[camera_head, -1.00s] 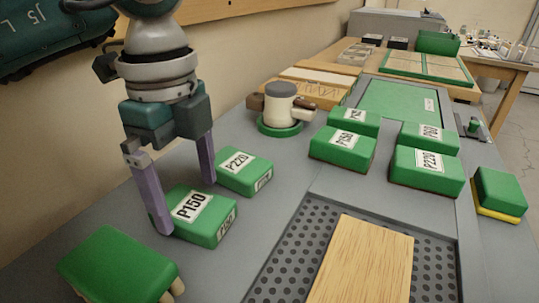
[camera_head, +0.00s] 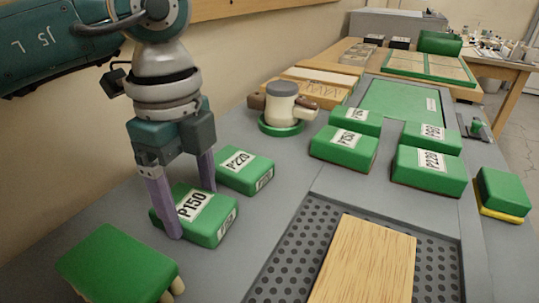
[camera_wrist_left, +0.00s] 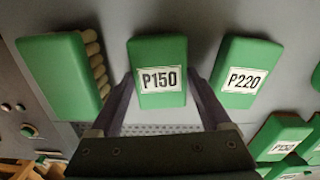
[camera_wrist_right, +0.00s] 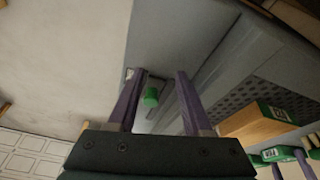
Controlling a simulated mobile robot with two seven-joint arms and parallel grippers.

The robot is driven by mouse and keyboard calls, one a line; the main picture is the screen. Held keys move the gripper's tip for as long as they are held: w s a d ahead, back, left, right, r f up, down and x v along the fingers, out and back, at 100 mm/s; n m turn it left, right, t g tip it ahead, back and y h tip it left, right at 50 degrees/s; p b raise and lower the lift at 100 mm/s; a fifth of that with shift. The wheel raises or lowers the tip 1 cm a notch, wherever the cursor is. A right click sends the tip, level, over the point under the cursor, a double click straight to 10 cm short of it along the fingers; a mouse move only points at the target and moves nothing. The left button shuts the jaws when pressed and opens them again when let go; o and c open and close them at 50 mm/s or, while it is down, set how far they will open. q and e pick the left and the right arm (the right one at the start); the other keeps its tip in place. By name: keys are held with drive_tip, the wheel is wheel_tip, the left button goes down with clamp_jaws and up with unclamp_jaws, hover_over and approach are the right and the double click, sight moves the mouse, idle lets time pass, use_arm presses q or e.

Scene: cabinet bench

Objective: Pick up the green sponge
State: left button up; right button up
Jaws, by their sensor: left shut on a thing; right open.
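A plain green block on a yellow layer (camera_head: 503,190), sponge-like, lies at the right edge of the bench, away from both grippers. My left gripper (camera_head: 190,210) is shut on the green block labelled P150 (camera_head: 225,228), one finger on either side, with the block resting on the bench. In the left wrist view the P150 block (camera_wrist_left: 158,95) sits between the fingers. My right gripper (camera_wrist_right: 155,100) is open; it is not in the head view. A small green object (camera_wrist_right: 151,97) shows beyond its fingers.
A P220 block (camera_head: 245,172) lies just beyond the held block. A green block with cream pegs (camera_head: 115,265) is at the near left. Several labelled green blocks (camera_head: 430,170) stand at right. A wooden board (camera_head: 365,260) lies on a perforated panel. A cream, green-based tool (camera_head: 282,108) stands behind.

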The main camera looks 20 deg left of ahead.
sight(192, 205)
use_arm(q)
drive_tip(key=shift+r, duration=0.1)
drive_tip(key=shift+c, duration=0.3)
wheel_tip(192, 205, up, 10)
drive_tip(key=p, duration=0.1)
